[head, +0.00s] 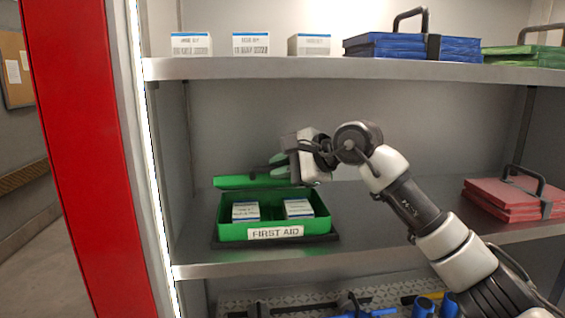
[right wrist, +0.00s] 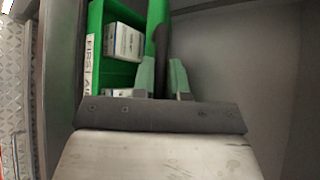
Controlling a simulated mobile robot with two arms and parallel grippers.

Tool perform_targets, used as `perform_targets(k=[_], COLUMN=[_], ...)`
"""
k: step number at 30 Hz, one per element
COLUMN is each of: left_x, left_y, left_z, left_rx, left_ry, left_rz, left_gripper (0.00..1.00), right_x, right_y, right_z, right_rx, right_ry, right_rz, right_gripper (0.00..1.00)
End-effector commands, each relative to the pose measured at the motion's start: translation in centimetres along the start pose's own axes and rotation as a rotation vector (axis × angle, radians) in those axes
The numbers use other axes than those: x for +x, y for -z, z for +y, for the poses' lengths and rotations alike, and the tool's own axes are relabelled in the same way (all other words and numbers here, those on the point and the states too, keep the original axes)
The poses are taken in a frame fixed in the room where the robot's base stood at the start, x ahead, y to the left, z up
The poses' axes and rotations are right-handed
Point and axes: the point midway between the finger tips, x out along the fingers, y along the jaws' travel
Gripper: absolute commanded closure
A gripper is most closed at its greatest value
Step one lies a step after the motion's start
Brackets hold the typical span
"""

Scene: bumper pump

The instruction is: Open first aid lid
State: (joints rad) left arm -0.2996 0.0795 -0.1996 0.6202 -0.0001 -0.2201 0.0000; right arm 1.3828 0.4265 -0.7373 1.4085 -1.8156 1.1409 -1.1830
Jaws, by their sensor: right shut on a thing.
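The green first aid box (head: 275,227) stands on the middle shelf, with a "FIRST AID" label on its front. Its green lid (head: 250,182) is raised at the back, so the inside shows. Two small white boxes (head: 245,211) lie inside. My right gripper (head: 281,163) is at the lid's right side, above the back of the box. The right wrist view shows its fingers (right wrist: 166,78) shut on a dark handle at the lid, with the green box (right wrist: 118,72) to the left. My left gripper is in neither view.
The upper shelf (head: 240,67) holds white boxes, blue cases (head: 412,46) and a green case. Red cases (head: 510,197) lie on the middle shelf to the right. A red post (head: 95,150) stands at the left. Blue items lie on the lower level.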

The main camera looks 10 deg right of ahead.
Motion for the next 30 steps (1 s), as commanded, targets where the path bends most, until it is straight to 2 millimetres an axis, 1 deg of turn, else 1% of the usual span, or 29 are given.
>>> perform_targets(k=[1,6,9,15,27,28,30], left_x=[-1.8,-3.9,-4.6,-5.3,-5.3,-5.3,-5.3], left_y=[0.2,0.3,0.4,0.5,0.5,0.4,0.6], left_z=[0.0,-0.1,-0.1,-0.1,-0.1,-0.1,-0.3], left_rx=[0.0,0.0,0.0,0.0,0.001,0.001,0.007], left_ry=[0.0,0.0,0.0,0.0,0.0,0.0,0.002], left_rz=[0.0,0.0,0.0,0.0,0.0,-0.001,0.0], left_gripper=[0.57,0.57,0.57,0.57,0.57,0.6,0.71], right_x=[-0.4,-0.3,-0.2,0.0,0.1,0.1,0.1], right_y=[-0.5,-0.3,-0.2,-0.1,0.0,0.0,0.0], right_z=[-1.4,-2.8,-3.3,-3.6,-3.6,-3.6,-3.6], right_rx=[0.02,0.073,0.093,0.114,0.118,0.118,0.118], right_ry=[-0.019,-0.072,-0.093,-0.114,-0.118,-0.118,-0.118], right_rz=[0.0,0.0,-0.001,-0.002,-0.002,-0.002,-0.002], right_gripper=[1.0,1.0,1.0,1.0,1.0,1.0,1.0])
